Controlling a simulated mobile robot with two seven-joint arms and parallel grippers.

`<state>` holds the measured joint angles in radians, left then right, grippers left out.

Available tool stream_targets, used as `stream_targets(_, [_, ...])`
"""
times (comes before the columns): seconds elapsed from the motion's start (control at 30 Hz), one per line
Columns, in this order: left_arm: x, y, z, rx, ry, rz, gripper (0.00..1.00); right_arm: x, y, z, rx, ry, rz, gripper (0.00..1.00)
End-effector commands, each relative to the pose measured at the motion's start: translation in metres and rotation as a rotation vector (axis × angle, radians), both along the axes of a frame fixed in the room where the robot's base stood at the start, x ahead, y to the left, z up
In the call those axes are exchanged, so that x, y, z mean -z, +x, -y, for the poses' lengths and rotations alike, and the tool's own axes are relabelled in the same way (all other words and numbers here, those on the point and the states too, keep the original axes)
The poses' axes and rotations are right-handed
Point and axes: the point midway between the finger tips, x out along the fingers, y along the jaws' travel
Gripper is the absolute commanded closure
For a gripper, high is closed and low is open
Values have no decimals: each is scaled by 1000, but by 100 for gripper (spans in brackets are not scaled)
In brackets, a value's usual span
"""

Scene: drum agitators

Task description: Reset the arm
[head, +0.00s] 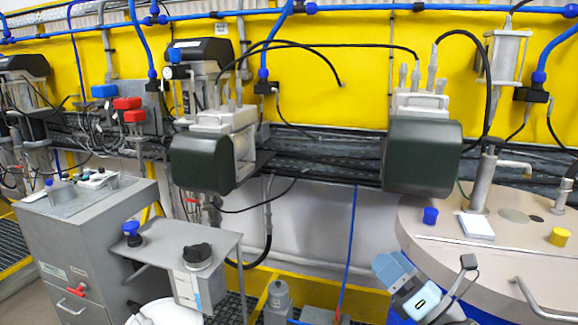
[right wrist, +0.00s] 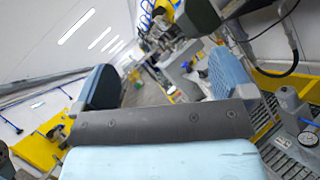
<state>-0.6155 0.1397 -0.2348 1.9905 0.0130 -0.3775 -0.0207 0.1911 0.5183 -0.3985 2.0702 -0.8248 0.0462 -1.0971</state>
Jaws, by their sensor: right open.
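My right gripper (head: 427,273) shows at the bottom right of the head view, in front of the large beige drum. It has a light blue body and bluish finger pads. In the right wrist view my right gripper (right wrist: 160,78) has its two blue-grey fingers wide apart, with nothing held between them. The rest of my right arm is mostly cut off by the bottom edge of the head view. My left gripper and left arm do not show.
A large beige drum (head: 408,222) with a blue cap (head: 430,215), a yellow cap (head: 559,237) and a metal handle is at right. A grey cabinet (head: 95,225) and small metal table (head: 180,246) stand at left. Dark green motor boxes (head: 423,157) hang along the yellow wall.

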Motion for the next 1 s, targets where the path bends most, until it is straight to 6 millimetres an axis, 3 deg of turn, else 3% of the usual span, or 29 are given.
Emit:
stream_targets(0.17, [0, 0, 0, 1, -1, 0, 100, 65, -28, 45, 205, 652, -538, 1])
stream_targets(0.23, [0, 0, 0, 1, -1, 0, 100, 100, -49, 62, 304, 900, -739, 1])
stream_targets(0.4, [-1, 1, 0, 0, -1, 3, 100, 179, -120, 84, 580, 1418, -1140, 1])
stream_targets(0.5, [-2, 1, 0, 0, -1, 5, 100, 207, -158, 86, 719, 1605, -1279, 1])
stream_targets(0.7, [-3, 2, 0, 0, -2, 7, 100, 238, -219, 85, 952, 1848, -1450, 1])
stream_targets(1.0, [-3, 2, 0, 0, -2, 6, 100, 256, -288, 77, 1241, 2059, -1590, 1])
